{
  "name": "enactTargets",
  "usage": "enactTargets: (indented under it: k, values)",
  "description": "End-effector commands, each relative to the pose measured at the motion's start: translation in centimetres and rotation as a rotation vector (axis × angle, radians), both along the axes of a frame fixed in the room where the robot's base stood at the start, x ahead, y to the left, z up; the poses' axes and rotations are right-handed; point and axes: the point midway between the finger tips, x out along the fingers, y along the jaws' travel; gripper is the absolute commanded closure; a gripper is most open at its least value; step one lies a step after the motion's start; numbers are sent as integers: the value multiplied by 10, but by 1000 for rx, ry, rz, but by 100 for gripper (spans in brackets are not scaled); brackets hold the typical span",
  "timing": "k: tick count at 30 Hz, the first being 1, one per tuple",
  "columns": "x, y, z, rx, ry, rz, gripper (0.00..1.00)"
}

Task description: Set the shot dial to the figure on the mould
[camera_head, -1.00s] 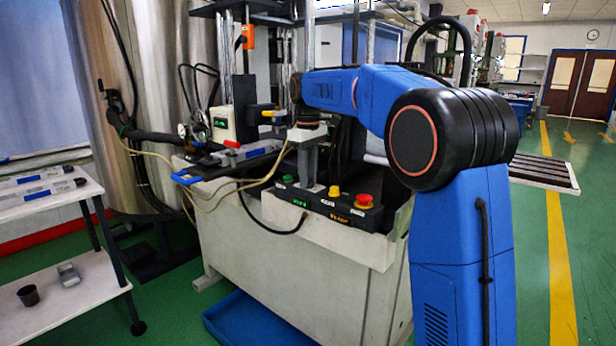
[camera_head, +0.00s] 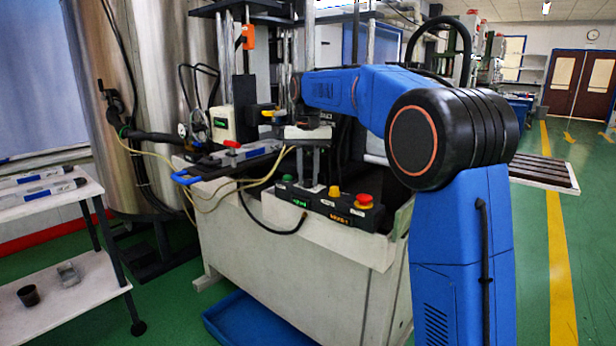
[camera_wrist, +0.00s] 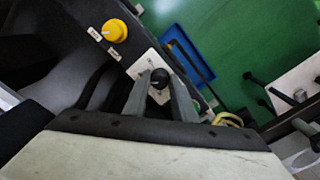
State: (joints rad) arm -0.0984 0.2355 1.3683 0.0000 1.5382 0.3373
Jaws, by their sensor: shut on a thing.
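The shot dial, a black round knob (camera_wrist: 160,77), sits on a white plate (camera_wrist: 144,65) of the control panel in the wrist view. My gripper (camera_wrist: 161,82) is shut on the knob, one grey finger on each side. In the head view my gripper (camera_head: 314,178) points down at the panel (camera_head: 325,208), between the green and yellow buttons; the knob is hidden there. A grey bar-shaped piece with a red part (camera_head: 245,152), possibly the mould, lies on the machine's left ledge. I cannot read a figure on it or the dial's setting.
A yellow button (camera_head: 335,191), a red button (camera_head: 363,200) and a green button (camera_head: 287,181) stand close around my gripper. Small lit displays on the panel front are unreadable. Hoses loop at the left. A white shelf cart (camera_head: 70,308) stands further left.

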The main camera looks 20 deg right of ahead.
Motion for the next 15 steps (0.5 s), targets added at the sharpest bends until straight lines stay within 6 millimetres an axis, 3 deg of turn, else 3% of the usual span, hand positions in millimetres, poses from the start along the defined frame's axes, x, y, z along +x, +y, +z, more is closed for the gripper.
enactTargets:
  k: [15]
  values:
    - [0,0,1,0,-2,-194,98]
